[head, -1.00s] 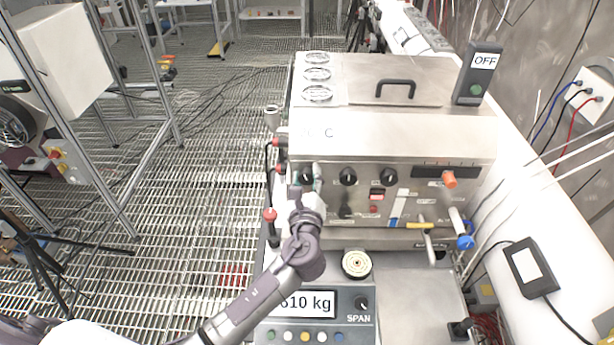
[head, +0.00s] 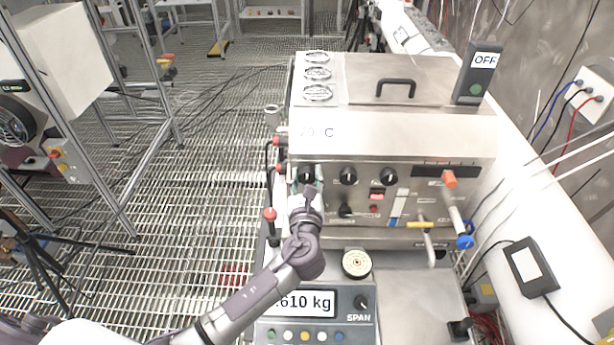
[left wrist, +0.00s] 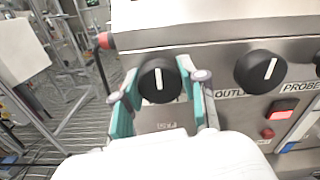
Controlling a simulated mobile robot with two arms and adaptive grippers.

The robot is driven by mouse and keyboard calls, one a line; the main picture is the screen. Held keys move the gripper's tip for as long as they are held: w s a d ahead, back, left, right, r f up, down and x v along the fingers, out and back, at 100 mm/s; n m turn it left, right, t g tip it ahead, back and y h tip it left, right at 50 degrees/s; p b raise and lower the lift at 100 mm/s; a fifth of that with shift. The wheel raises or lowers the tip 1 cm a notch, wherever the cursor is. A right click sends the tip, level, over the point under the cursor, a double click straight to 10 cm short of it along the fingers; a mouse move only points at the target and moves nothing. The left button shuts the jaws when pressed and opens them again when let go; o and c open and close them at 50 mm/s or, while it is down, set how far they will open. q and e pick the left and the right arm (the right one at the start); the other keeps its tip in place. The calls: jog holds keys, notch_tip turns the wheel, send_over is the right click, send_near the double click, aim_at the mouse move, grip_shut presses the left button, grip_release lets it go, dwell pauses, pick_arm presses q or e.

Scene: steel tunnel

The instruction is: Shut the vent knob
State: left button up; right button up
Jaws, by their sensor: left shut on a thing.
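The leftmost black knob on the steel box's front panel (head: 306,174) has its label too covered to read; I take it for the vent knob. In the left wrist view this round knob (left wrist: 159,80) shows a white pointer line standing about upright. My left gripper (head: 306,181) reaches up to it from below. Its teal fingers (left wrist: 162,88) are shut on the knob, one on each side. My right gripper is not in view.
Beside it are an OUTLET knob (left wrist: 261,71) and another black knob (head: 389,176). A lit red switch (left wrist: 283,110) is below them. Red-ended pipework (head: 269,214) stands close left of the arm. A scale display (head: 306,303) lies below.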

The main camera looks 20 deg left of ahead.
pick_arm(q)
jog(key=o, duration=1.2)
jog(key=shift+c, duration=0.2)
jog(key=v, duration=1.2)
